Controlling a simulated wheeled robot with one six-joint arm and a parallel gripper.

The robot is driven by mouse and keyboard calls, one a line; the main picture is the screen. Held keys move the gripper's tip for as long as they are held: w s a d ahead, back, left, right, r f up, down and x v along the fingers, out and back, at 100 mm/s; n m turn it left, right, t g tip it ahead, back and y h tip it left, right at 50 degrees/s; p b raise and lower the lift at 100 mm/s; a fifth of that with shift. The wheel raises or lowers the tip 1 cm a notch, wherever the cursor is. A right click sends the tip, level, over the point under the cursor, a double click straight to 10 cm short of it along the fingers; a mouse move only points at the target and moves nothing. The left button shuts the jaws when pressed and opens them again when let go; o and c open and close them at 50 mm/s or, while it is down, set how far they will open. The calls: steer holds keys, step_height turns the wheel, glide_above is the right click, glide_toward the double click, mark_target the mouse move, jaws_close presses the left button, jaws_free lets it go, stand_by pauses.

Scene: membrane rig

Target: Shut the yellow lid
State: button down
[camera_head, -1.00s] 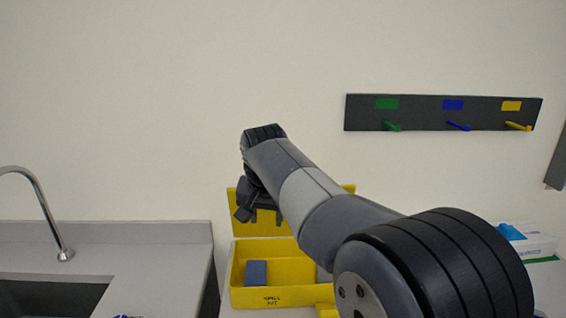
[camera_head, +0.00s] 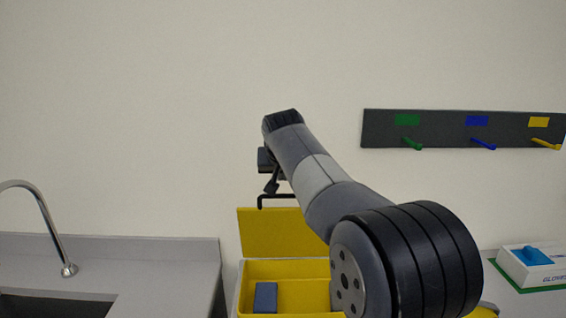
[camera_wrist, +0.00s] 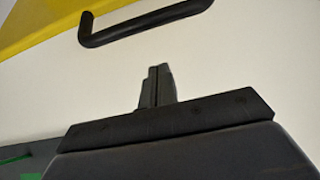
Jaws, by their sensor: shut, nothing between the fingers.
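The yellow lid (camera_head: 275,232) stands open and upright at the back of the yellow box (camera_head: 300,271). A black bar handle (camera_head: 276,196) shows at the lid's top edge. In the wrist view the yellow lid (camera_wrist: 35,22) is at the top left, with its black handle (camera_wrist: 145,23) beside it. My gripper (camera_head: 271,187) is up by the handle in the head view. In the wrist view my gripper (camera_wrist: 156,72) has its fingers together, empty, and apart from the handle. My arm hides the right part of the lid and box.
A blue-grey block (camera_head: 265,297) lies in the box. A counter (camera_head: 150,262) with a sink and tap (camera_head: 50,225) is at left. A dark rack with coloured pegs (camera_head: 440,130) is on the wall. A glove box (camera_head: 530,268) stands at right.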

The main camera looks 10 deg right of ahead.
mark_target(283, 208)
steer(key=s, duration=0.2)
steer(key=s+f, duration=0.1)
steer(key=shift+a, duration=0.35)
steer(key=shift+s+f, duration=0.25)
steer(key=shift+s, duration=0.15)
steer(key=shift+f+b, duration=0.15)
steer(key=shift+b, duration=0.15)
